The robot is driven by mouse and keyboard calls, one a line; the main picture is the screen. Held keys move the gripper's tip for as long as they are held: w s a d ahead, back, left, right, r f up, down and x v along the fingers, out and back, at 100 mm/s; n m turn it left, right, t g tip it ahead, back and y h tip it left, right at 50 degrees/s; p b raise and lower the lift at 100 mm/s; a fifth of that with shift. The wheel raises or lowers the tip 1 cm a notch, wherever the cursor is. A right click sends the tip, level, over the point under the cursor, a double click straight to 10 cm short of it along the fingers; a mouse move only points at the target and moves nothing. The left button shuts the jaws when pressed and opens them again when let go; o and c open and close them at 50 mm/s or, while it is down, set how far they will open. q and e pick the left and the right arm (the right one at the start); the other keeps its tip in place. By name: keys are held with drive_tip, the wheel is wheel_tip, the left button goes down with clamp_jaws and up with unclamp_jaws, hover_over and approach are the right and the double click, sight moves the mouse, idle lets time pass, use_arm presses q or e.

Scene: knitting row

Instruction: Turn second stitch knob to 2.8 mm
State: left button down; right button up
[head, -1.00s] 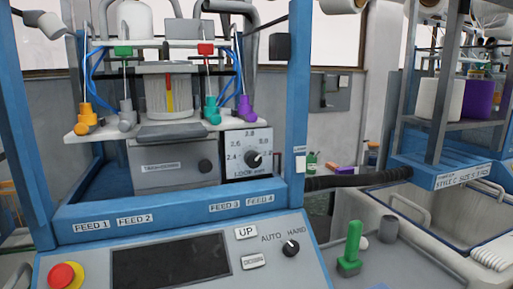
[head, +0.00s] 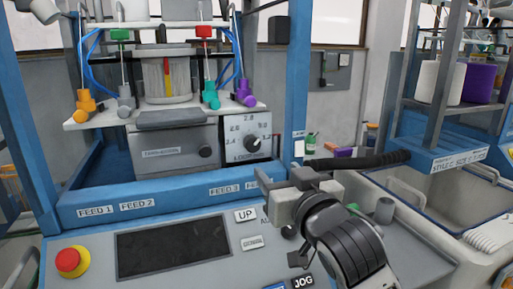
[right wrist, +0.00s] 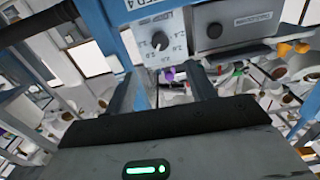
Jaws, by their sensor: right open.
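The stitch dial plate (head: 233,125) is on the front of the knitting machine, with 2.8 at its top and a LOOP label below. Its round black knob (head: 252,144) has a white pointer aimed up and right, to the right of 2.8. The knob also shows, upside down, in the right wrist view (right wrist: 160,40). My right gripper (head: 272,190) is open and empty, below and in front of the dial and apart from it. In the right wrist view its two fingers (right wrist: 162,85) point towards the plate. My left gripper is not in view.
The blue machine frame (head: 180,203) with feed labels runs below the dial, and a blue post (head: 297,80) stands at its right. The control panel (head: 200,225) has an emergency button (head: 70,262). A plain dark knob (head: 205,151) sits left of the dial.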

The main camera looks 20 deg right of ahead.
sight(254, 146)
drive_tip(key=w, duration=0.4)
drive_tip(key=w+p, duration=0.1)
drive_tip(key=w, duration=0.3)
drive_tip(key=w+p, duration=0.1)
drive_tip(key=w, duration=0.4)
drive_tip(key=shift+a, duration=0.25)
drive_tip(key=c, duration=1)
